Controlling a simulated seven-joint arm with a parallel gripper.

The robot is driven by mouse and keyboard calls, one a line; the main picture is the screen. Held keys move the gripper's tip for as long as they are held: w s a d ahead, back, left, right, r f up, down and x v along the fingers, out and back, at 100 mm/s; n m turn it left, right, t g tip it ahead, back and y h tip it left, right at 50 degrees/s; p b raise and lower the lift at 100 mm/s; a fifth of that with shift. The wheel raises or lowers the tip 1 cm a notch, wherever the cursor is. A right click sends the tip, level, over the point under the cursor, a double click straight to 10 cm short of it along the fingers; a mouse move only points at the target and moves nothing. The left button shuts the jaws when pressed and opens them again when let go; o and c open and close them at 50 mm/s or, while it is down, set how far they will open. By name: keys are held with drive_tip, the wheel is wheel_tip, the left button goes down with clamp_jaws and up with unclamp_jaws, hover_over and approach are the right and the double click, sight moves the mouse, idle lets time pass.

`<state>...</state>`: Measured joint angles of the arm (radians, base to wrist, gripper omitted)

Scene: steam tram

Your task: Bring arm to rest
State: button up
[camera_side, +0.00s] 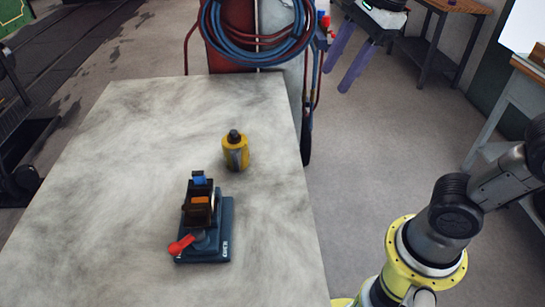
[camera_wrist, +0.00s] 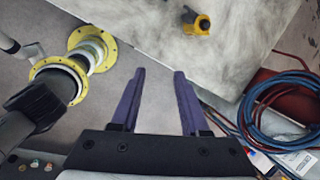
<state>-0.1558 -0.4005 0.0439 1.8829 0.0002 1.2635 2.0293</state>
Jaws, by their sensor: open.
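My gripper (camera_side: 347,55) is high at the top of the side view, to the right of the table and in front of the floor behind it. Its two purple fingers are apart with nothing between them. In the wrist view my gripper (camera_wrist: 157,92) also shows open and empty above the grey floor beside the table edge. My arm's yellow-ringed base stands at the lower right of the side view.
A pale table (camera_side: 100,180) carries a yellow bottle with a dark cap (camera_side: 236,152) and a dark blue device with a red lever (camera_side: 205,225). A cart with coiled blue hose (camera_side: 255,50) stands behind the table. A wooden-topped bench (camera_side: 455,6) is at upper right.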

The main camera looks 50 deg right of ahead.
drive_tip(key=s+d+f+n, duration=0.2)
drive_tip(key=s+f+n, duration=0.2)
drive_tip(key=n, duration=0.6)
drive_tip(key=s+d+f+n+t, duration=0.1)
drive_tip(key=s+d+f+n, duration=0.1)
drive_tip(key=s+f+n, duration=0.2)
wheel_tip(320, 180, down, 4)
drive_tip(key=n, duration=0.7)
drive_tip(key=shift+s+r+t+h, duration=0.2)
drive_tip(key=shift+s+t+h, duration=0.1)
drive_tip(key=shift+s, duration=0.1)
